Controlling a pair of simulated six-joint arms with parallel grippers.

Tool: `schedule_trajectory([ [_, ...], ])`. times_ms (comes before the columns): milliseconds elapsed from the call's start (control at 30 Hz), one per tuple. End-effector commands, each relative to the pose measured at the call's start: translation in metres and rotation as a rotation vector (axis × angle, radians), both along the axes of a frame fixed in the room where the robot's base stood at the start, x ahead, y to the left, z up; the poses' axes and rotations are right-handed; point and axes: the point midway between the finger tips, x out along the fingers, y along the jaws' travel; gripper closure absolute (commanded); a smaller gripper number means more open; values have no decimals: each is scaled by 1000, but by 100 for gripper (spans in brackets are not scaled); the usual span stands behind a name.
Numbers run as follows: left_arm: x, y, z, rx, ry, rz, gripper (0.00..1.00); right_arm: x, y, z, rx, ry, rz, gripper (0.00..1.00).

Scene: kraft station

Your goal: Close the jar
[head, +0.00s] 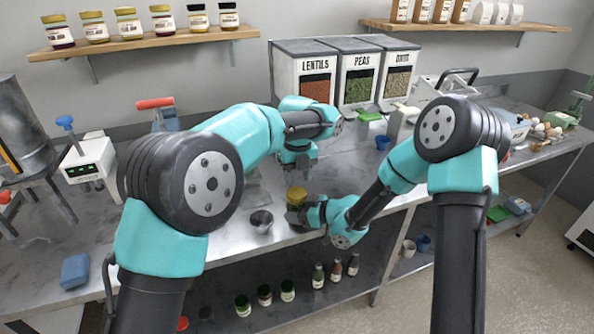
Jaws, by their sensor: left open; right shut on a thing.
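A jar (291,206) with a yellow-gold top (297,192) stands near the front edge of the metal counter. My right gripper (297,215) comes in from the right and is shut on the jar's lower body, hiding part of it. My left gripper (298,173) is open just above the jar, pointing down, with nothing visible between its fingers. At this size I cannot tell whether the yellow-gold top is a lid sitting loose or fully on.
A small dark cup (261,221) stands left of the jar. Bins of lentils, peas and oats (358,75) stand behind. A blue cup (382,142) and green scoop (368,116) lie right of my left gripper. A blue sponge (75,270) lies front left.

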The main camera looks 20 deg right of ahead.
Motion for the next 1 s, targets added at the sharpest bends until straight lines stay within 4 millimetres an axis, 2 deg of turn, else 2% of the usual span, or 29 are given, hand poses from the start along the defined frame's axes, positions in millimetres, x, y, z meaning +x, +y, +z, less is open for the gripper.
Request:
schedule_trajectory([
  [33,0,0,0,1,-1,40,48,0,0,0,0,-1,0,99],
  [367,1,0,2,5,-10,468,18,0,0,0,0,-1,0,99],
  [1000,2,0,6,13,-26,1347,18,0,0,0,0,-1,0,99],
])
